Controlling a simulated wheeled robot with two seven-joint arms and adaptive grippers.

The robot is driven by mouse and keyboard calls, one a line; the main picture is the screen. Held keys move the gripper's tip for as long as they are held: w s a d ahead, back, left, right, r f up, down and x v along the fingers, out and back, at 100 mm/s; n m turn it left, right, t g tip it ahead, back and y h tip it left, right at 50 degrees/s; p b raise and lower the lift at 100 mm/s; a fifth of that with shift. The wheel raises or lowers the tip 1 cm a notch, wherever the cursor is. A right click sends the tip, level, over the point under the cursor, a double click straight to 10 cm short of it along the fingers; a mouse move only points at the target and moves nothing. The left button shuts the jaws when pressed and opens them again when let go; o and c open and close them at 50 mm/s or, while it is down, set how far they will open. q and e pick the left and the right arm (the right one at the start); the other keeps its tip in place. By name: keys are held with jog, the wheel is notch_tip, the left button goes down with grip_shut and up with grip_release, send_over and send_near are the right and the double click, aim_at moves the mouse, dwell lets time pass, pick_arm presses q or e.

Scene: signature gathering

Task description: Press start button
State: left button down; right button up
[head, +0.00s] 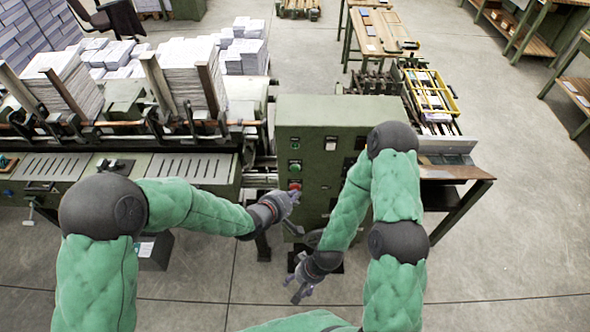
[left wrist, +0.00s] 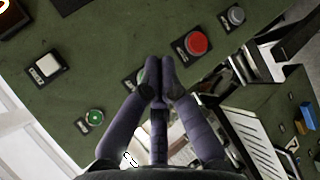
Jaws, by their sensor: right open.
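A green control cabinet (head: 345,125) stands in the middle of the head view. Its front has a green button (head: 295,167) with a red button (head: 295,185) below it. My left gripper (head: 294,196) is at the cabinet front, close to the red button in that view. In the left wrist view its fingertips (left wrist: 160,62) are together and empty. They partly cover a green button (left wrist: 142,76), beside a red button (left wrist: 197,43). I cannot tell whether they touch the panel. Label text is too small to read. My right gripper (head: 300,284) is open and empty, low in front of the cabinet.
The left wrist view also shows a small lit green button (left wrist: 95,117), a white square button (left wrist: 48,65) and a grey knob (left wrist: 236,16). A machine with paper stacks (head: 190,75) stands left of the cabinet. A wooden-topped table (head: 455,173) is at right.

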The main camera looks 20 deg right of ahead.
aim_at(299, 171)
pick_arm(q)
jog(key=w+d, duration=0.1)
jog(key=w, duration=0.5)
jog(key=shift+d, duration=0.35)
jog(key=shift+w, duration=0.15)
dwell(1.1)
jog(key=shift+w+d, duration=0.15)
jog(key=shift+w, duration=0.2)
jog(key=shift+w+d, duration=0.1)
jog(key=shift+w, duration=0.3)
dwell(0.9)
jog(key=shift+s, duration=0.1)
jog(key=shift+s+a, duration=0.25)
jog(key=shift+s, duration=0.45)
